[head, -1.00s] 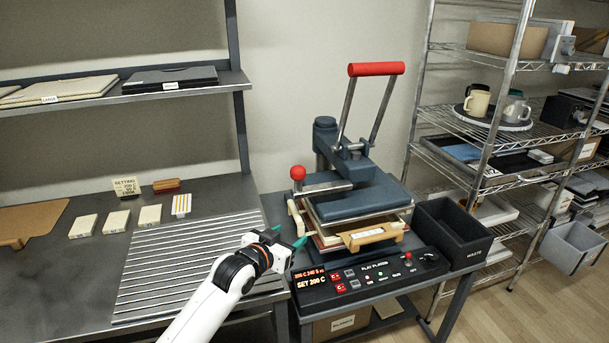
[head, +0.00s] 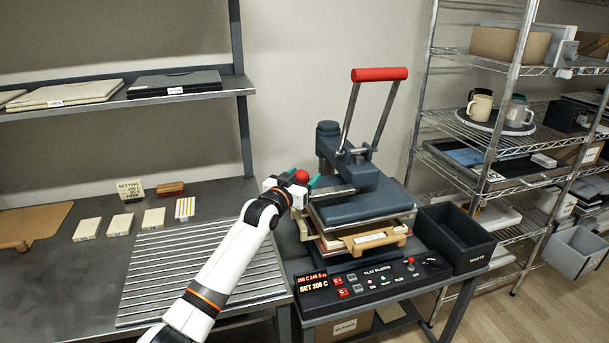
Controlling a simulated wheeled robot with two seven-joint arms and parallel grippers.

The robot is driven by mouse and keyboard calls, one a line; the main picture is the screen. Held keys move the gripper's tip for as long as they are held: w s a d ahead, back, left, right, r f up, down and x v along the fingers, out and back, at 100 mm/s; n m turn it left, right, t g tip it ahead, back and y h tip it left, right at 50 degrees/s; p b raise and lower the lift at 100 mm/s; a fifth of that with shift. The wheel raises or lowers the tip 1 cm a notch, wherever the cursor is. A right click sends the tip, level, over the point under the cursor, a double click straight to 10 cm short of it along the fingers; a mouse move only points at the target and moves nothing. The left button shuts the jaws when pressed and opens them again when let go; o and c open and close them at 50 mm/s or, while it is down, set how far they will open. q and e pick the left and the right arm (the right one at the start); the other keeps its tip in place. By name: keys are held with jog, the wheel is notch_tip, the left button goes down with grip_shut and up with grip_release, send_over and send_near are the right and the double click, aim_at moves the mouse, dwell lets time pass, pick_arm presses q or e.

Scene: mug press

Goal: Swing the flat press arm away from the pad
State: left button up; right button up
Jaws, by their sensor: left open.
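The flat press arm (head: 345,170) is dark blue-grey, and its upper plate (head: 360,203) lies over the lower pad. The pad itself is mostly hidden beneath it. A red ball knob (head: 301,176) sits on a rod at the left of the arm. My left gripper (head: 300,180) is open, with its green-tipped fingers around or right beside the knob; I cannot tell if they touch it. A long red handle (head: 380,74) stands raised above the press. A wooden front grip (head: 374,237) shows at the press front. My right gripper is not in view.
A control panel (head: 366,283) sits in front of the press. A black waste bin (head: 456,238) stands close on its right. A ribbed metal rack (head: 200,268) lies at the left, with several pale blocks behind it. Wire shelving stands at the right.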

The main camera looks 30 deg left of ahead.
pick_arm(q)
jog(key=shift+w, duration=0.7)
jog(key=shift+c, duration=0.3)
grip_shut()
